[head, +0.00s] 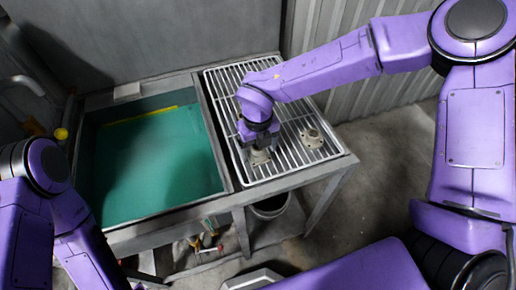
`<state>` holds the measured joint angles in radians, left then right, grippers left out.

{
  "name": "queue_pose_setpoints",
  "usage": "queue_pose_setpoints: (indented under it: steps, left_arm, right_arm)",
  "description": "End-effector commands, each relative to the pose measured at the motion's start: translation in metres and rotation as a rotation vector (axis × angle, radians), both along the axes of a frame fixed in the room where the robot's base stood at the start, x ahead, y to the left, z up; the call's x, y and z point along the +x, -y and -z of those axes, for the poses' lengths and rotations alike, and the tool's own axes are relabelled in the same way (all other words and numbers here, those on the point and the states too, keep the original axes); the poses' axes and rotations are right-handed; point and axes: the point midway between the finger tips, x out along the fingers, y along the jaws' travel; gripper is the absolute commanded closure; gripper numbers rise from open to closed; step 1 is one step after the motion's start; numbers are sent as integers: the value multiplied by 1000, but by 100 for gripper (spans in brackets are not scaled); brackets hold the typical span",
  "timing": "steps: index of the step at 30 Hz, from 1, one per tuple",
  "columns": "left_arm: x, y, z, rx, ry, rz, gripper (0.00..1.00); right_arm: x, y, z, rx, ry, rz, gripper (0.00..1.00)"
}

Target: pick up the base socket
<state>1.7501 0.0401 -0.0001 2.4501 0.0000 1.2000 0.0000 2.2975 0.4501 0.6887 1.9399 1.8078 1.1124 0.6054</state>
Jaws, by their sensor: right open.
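Two small beige metal pieces that look like base sockets are on the wire rack (222,95). One base socket (260,157) is directly below my right gripper (258,148), partly hidden by it. The other base socket (312,138) stands to the right, clear of the gripper. My right gripper points down and is open around or just above the nearer socket; I cannot tell whether the fingers touch it. My left arm is at the lower left, and its gripper is out of the picture.
A sink basin with green liquid (155,160) is left of the rack, in the same metal table (300,178). A dark bucket (270,207) stands under the rack. Valves and pipes (207,245) are below the basin. A wall is behind; the floor at right is clear.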

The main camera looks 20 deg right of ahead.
Motion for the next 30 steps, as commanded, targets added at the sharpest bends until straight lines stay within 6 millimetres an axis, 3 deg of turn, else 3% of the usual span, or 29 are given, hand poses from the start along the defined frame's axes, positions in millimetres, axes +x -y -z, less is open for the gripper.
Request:
queue_pose_setpoints:
  steps: [7, 14, 23, 30]
  left_arm:
    - [0, 0, 0, 0, 0, 0, 60]
    - [0, 0, 0, 0, 0, 0, 60]
    - [0, 0, 0, 0, 0, 0, 60]
    - [0, 0, 3, 0, 0, 0, 60]
  right_arm:
    - [0, 0, 3, 0, 1, 1, 23]
    - [0, 1, 3, 0, 1, 1, 98]
    - [1, 1, 0, 1, 3, 2, 100]
    - [1, 1, -30, 4, 8, 2, 100]
